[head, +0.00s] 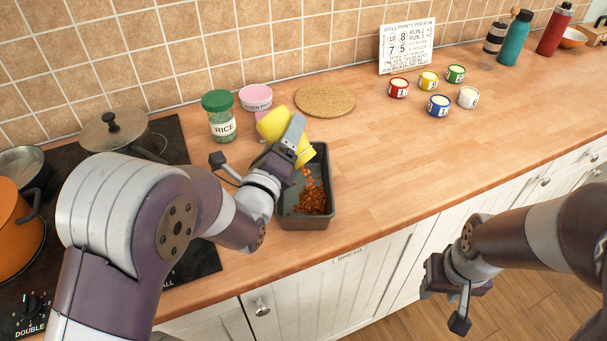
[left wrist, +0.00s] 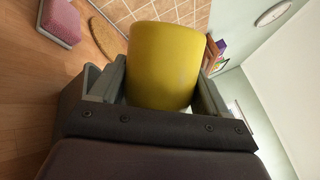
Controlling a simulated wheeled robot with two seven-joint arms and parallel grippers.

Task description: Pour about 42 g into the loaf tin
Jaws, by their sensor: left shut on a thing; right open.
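The dark grey loaf tin (head: 325,190) sits on the wooden counter with a small heap of reddish-orange pieces (head: 312,199) inside. My left gripper (head: 291,136) is shut on a yellow container (head: 273,124) and holds it tilted above the tin's far end. Several orange pieces show in the air just below the container's mouth. In the left wrist view the yellow container (left wrist: 165,65) fills the space between the fingers; its inside is hidden. My right gripper (head: 447,295) is open and empty, in front of the counter over the floor.
A green-lidded rice jar (head: 220,116), a pink container (head: 256,98) and a round cork mat (head: 325,101) stand behind the tin. A stove (head: 182,240) with pots lies to the left. Several small coloured tins (head: 428,81) and a sign (head: 407,45) stand right. The counter right of the loaf tin is clear.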

